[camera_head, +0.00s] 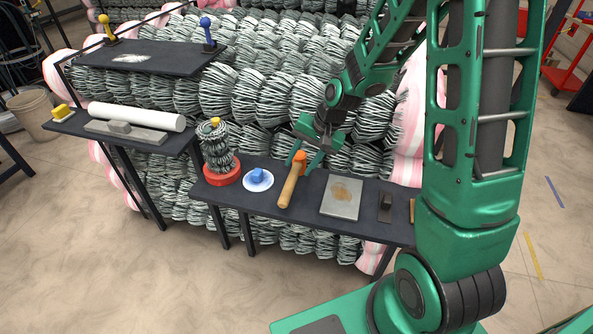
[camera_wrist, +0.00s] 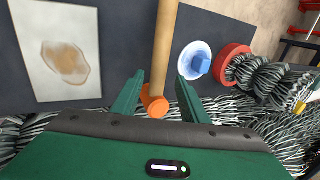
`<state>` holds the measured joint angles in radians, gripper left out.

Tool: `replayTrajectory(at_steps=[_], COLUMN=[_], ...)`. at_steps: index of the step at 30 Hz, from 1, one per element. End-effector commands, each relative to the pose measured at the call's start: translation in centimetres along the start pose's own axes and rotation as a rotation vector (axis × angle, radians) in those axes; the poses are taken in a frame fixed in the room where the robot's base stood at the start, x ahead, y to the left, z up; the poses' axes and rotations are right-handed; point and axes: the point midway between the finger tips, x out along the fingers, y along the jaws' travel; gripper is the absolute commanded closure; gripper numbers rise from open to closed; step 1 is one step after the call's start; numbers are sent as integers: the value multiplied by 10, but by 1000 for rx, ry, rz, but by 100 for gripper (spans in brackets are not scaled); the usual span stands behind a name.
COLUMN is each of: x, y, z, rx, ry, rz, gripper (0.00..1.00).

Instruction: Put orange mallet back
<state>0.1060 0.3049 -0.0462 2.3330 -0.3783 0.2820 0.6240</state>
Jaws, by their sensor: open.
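The orange mallet has a wooden handle (camera_head: 289,188) and an orange head (camera_head: 299,157) in the head view. It lies on the dark shelf (camera_head: 318,196), with its head toward the wire coils at the back. My gripper (camera_head: 307,163) is at the mallet's head, with its fingers apart. In the wrist view, the orange head (camera_wrist: 154,101) sits between the two green fingers of my gripper (camera_wrist: 158,97), with a gap on each side. The handle (camera_wrist: 165,45) runs away from my gripper. The head is partly hidden by my gripper's body.
Left of the mallet on the shelf are a white dish with a blue piece (camera_head: 258,178) and a wire spool on a red base (camera_head: 222,172). Right of it are a stained grey plate (camera_head: 342,197) and a small dark block (camera_head: 385,207). Large wire coils (camera_head: 265,95) stand behind.

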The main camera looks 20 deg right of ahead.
Motion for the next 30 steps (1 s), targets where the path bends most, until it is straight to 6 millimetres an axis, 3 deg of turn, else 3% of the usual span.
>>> replayTrajectory(at_steps=[7,20,23,30], x=[-35,-53,-73,-152], y=[0,6,23,100], z=[-1,0,3,30], rx=[1,-8,-29,-84], ry=[3,9,26,62], rz=[0,15,56,220], gripper=[60,60,60,60])
